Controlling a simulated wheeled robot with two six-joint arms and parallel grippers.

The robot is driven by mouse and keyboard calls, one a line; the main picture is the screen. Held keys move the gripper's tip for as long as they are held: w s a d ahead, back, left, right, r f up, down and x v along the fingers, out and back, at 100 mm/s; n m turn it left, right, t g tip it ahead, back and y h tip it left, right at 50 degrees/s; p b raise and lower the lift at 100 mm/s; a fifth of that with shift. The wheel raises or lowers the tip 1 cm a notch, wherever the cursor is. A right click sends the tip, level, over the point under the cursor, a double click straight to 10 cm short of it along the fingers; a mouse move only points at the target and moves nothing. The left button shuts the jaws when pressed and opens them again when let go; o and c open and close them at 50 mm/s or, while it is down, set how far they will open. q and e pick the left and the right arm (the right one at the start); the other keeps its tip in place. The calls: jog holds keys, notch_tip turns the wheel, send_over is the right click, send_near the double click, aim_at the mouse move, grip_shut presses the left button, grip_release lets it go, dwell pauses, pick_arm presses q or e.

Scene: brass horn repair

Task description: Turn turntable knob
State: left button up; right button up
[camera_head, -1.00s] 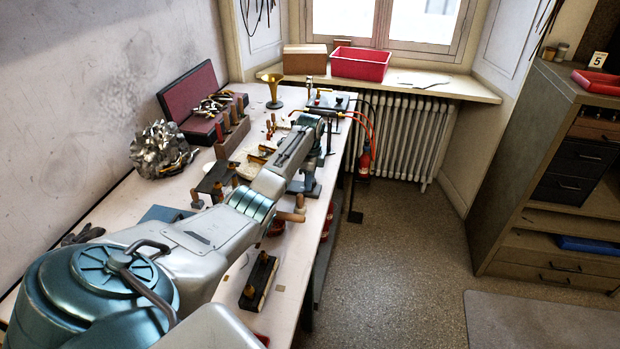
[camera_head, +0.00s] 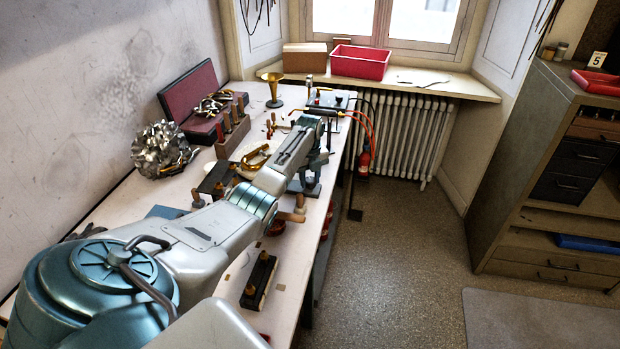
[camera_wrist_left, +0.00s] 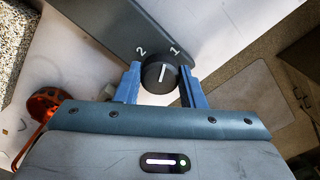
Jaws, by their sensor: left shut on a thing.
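The black round knob (camera_wrist_left: 153,82) with a white pointer line sits on a dark grey plate (camera_wrist_left: 120,28) in the left wrist view. The plate is marked 2 and 1, and the pointer aims between the marks, nearer the 1. My left gripper (camera_wrist_left: 160,72) has its blue fingers on both sides of the knob and is shut on it. In the head view my left arm reaches along the bench and its wrist points down; the knob is hidden there. A golden looped brass piece (camera_head: 247,163) lies on a pale round support beside my forearm. My right gripper is out of view.
A brass funnel-shaped bell (camera_head: 272,86) stands at the back of the bench. A torch (camera_head: 322,111) with red hoses is near the far right edge. Crumpled metal (camera_head: 160,150) and an open dark red case (camera_head: 189,92) are on the left.

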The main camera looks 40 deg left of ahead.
aim_at(310, 179)
pick_arm(q)
jog(key=m, duration=0.3)
jog(key=shift+r, duration=0.1)
jog(key=shift+m, duration=1.4)
jog(key=o, duration=1)
notch_tip(310, 179, up, 11)
jog(key=b, duration=0.3)
